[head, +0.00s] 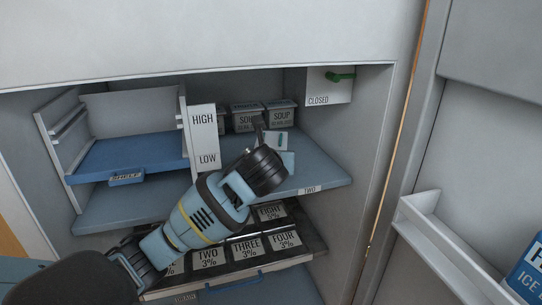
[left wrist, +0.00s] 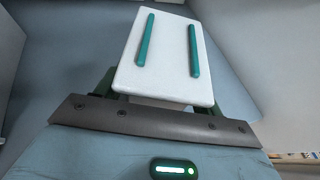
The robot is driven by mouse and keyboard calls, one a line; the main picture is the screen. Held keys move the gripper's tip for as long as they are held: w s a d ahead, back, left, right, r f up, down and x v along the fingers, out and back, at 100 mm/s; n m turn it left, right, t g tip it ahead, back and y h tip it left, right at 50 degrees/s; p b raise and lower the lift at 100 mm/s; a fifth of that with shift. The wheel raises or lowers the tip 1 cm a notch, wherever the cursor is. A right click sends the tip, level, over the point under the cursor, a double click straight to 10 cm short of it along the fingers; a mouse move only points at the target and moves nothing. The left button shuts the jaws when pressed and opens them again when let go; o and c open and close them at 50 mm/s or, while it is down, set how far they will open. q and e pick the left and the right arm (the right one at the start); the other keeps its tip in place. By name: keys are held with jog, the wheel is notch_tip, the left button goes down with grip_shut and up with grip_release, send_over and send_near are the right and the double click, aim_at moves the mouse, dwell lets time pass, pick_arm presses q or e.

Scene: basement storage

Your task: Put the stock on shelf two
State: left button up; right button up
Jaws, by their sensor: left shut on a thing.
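My left gripper (head: 275,147) reaches into the cabinet over shelf two (head: 325,172), the blue shelf with a "TWO" tag on its front edge. It is shut on a white block with two teal bars (left wrist: 165,60), which shows only in part in the head view (head: 279,139). The dark fingers stand at both sides of the block in the left wrist view. Grey soup boxes (head: 281,117) stand at the back of shelf two, partly hidden by the arm and a sign. Whether the block touches the shelf, I cannot tell. My right gripper is not in view.
A HIGH/LOW sign (head: 203,138) stands left of the arm. A blue tray (head: 128,154) sits at the left. Below is a drawer with several numbered labels (head: 284,241). A "CLOSED" sign (head: 329,88) hangs back right. The right front of shelf two is clear.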

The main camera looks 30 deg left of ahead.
pick_arm(q)
jog(key=o, duration=1.4)
jog(key=shift+o, duration=0.3)
jog(key=shift+f, duration=0.15)
jog(key=shift+v, duration=3.95)
